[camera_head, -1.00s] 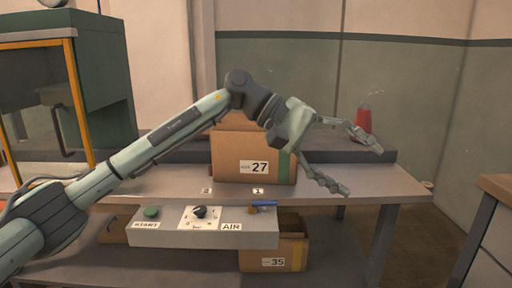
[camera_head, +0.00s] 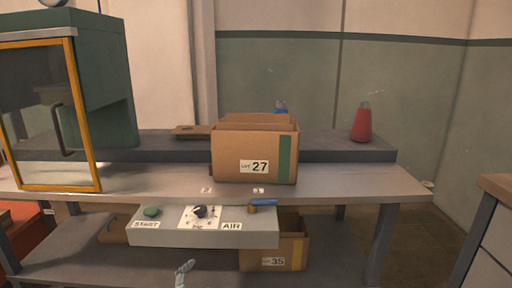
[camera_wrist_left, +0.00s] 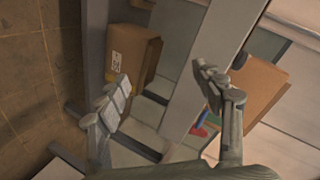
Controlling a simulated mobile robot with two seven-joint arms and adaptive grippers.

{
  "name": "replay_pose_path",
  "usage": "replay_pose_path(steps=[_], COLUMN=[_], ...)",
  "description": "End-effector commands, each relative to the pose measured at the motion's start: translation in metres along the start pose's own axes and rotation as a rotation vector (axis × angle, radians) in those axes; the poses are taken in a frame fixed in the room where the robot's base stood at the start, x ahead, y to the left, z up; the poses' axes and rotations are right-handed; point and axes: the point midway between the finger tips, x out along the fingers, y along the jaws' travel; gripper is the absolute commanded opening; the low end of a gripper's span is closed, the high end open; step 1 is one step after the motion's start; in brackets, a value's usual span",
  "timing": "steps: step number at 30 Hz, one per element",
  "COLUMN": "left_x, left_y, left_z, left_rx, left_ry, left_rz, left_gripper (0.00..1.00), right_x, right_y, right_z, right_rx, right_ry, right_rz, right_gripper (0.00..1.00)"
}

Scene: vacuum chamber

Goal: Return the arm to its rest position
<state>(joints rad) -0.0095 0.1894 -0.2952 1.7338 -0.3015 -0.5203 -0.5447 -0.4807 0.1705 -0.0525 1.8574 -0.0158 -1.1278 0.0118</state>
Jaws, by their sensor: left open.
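My left gripper (camera_wrist_left: 161,80) shows in the left wrist view with its two jointed grey fingers spread wide and nothing between them. In the head view only a fingertip of my left gripper (camera_head: 184,272) shows at the bottom edge, below the control panel and in front of the lower shelf. The rest of my left arm is out of that view. My right arm and gripper are not in view.
The bench (camera_head: 350,185) holds an open box marked 27 (camera_head: 240,168), a red flask (camera_head: 362,124) and a green chamber with a yellow-framed door (camera_head: 95,120). The control panel (camera_head: 160,238) juts from the bench front. A box marked 35 (camera_head: 258,258) sits on the lower shelf.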

Motion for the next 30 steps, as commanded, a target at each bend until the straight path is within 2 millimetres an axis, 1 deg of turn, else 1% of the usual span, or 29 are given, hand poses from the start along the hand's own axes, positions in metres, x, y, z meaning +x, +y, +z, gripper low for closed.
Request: replay_pose_path(steps=[1, 2, 3, 5, 6, 8, 9, 11, 12, 15, 18, 19, 22, 30], left_x=[-0.012, -0.020, -0.032, -0.051, -0.067, -0.092, -0.110, -0.136, -0.153, -0.189, -0.211, -0.216, -0.223, -0.224], left_y=[0.028, 0.042, 0.061, 0.089, 0.108, 0.135, 0.151, 0.173, 0.186, 0.210, 0.224, 0.226, 0.230, 0.231], left_z=[0.031, 0.047, 0.069, 0.100, 0.119, 0.145, 0.162, 0.182, 0.194, 0.215, 0.227, 0.228, 0.232, 0.232], left_rx=[-0.090, -0.144, -0.215, -0.318, -0.385, -0.482, -0.542, -0.623, -0.670, -0.762, -0.818, -0.828, -0.846, -0.848], left_ry=[-0.077, -0.122, -0.185, -0.280, -0.346, -0.447, -0.512, -0.606, -0.664, -0.783, -0.859, -0.873, -0.897, -0.900], left_rz=[0.063, 0.096, 0.138, 0.196, 0.233, 0.283, 0.312, 0.349, 0.370, 0.406, 0.424, 0.428, 0.434, 0.434], left_gripper=[0.67, 0.67, 0.67, 0.67, 0.67, 0.67, 0.67, 0.67, 0.67, 0.67, 0.67, 0.67, 0.67, 0.67], right_x=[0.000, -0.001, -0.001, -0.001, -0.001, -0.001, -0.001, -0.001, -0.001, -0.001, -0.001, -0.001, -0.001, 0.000], right_y=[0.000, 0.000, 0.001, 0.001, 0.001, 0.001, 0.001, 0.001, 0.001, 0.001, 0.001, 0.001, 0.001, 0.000], right_z=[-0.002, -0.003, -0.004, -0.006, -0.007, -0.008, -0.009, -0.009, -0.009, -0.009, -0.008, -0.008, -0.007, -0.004], right_rx=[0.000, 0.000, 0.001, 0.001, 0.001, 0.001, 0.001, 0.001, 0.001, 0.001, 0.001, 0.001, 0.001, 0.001], right_ry=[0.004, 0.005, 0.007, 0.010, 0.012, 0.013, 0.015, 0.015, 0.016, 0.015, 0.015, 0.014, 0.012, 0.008], right_rz=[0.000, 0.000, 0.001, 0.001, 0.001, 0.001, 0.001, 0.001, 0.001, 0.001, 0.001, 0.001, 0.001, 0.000], right_gripper=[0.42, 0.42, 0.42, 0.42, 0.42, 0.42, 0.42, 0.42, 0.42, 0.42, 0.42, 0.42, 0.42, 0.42])
